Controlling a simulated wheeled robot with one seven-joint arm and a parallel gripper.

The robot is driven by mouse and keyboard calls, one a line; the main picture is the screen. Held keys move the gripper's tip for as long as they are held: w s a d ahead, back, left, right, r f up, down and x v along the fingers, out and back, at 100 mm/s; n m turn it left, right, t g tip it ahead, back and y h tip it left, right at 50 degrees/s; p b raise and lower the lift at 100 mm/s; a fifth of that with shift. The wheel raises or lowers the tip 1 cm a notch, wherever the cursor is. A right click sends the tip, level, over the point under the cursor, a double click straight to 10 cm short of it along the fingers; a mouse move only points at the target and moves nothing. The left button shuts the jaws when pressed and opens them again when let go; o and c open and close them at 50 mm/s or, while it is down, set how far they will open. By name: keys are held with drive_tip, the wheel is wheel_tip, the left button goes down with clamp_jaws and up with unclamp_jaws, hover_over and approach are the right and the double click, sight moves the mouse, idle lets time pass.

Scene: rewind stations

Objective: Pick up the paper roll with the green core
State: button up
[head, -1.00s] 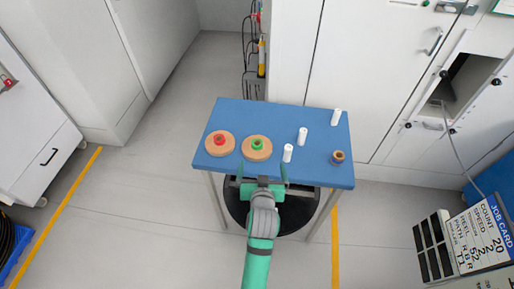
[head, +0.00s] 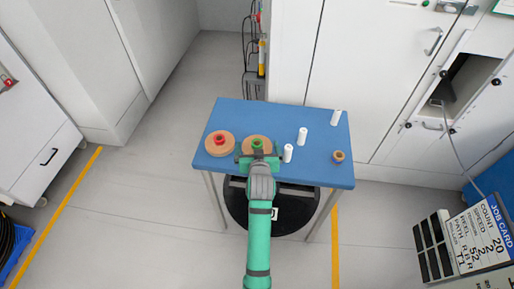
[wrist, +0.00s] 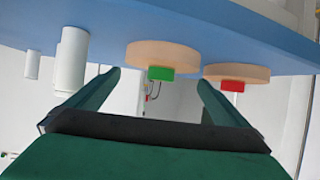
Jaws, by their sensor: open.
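The paper roll with the green core (head: 247,142) is a flat tan disc lying on the blue table (head: 226,117), its green core standing up from the top. In the wrist view, which is upside down, this roll (wrist: 162,54) shows ahead between the fingers. My gripper (head: 259,156) is open at the near side of the roll, partly covering it in the head view. In the wrist view the fingers (wrist: 158,82) are apart with nothing held. I cannot tell if they touch the roll.
A similar roll with a red core (head: 219,143) lies close on the left. A white cylinder (head: 288,153) stands close on the right, with two more behind it. A small tan spool (head: 338,157) is at the right. Cabinets stand behind the table.

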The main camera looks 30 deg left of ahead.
sight(257, 142)
drive_tip(key=shift+x, duration=1.7)
drive_tip(key=c, duration=0.8)
drive_tip(key=shift+c, duration=0.5)
drive_tip(key=shift+r, duration=0.1)
